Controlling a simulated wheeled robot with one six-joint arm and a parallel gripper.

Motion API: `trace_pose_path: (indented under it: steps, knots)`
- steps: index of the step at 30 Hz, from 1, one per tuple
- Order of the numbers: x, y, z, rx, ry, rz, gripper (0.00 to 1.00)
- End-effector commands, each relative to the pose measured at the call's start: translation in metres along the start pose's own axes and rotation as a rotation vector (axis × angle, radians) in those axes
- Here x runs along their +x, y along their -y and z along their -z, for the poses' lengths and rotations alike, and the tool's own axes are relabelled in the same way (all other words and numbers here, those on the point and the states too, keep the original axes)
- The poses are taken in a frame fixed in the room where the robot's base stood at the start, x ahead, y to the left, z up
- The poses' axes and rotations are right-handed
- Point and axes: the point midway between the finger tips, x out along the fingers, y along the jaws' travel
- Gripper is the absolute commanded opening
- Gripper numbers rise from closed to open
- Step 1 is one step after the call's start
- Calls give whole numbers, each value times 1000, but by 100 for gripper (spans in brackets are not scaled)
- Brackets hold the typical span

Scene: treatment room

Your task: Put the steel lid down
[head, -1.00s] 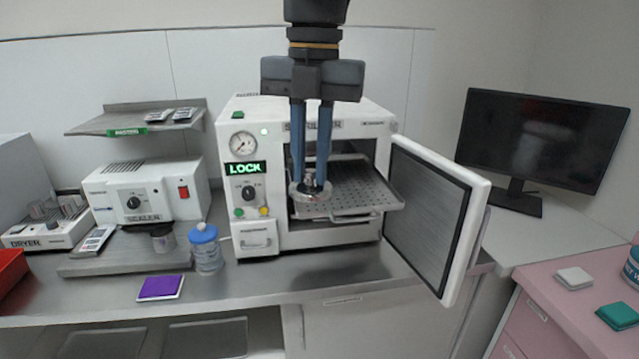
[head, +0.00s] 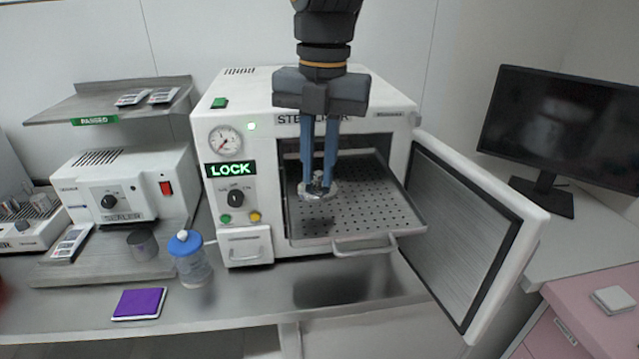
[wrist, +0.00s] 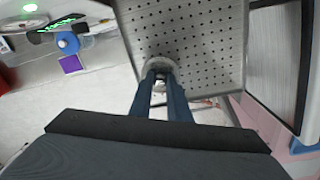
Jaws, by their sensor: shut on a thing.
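The steel lid (head: 326,192) is a small round shiny disc with a knob on top. My gripper (head: 318,184) points down and its blue fingers are shut on the lid's knob. The lid is held level over the left part of the perforated steel tray (head: 375,215), which is pulled out of the sterilizer's open chamber. In the wrist view the lid (wrist: 158,64) shows at the fingertips, over the tray's edge. I cannot tell whether the lid touches the tray.
The sterilizer (head: 236,108) shows "LOCK", and its door (head: 465,230) stands open on the right. A blue-capped jar (head: 194,265) and a purple pad (head: 138,303) stand on the counter at left. A monitor (head: 560,125) is at right. The counter before the sterilizer is clear.

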Motion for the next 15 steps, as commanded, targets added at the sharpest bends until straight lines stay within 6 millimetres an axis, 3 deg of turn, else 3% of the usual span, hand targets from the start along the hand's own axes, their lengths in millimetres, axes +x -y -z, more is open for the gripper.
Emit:
trace_pose_path:
  steps: [9, 15]
  knots:
    - [35, 3, 0, 3, -2, 2, 0]
    - [43, 3, -1, 5, 1, -1, 0]
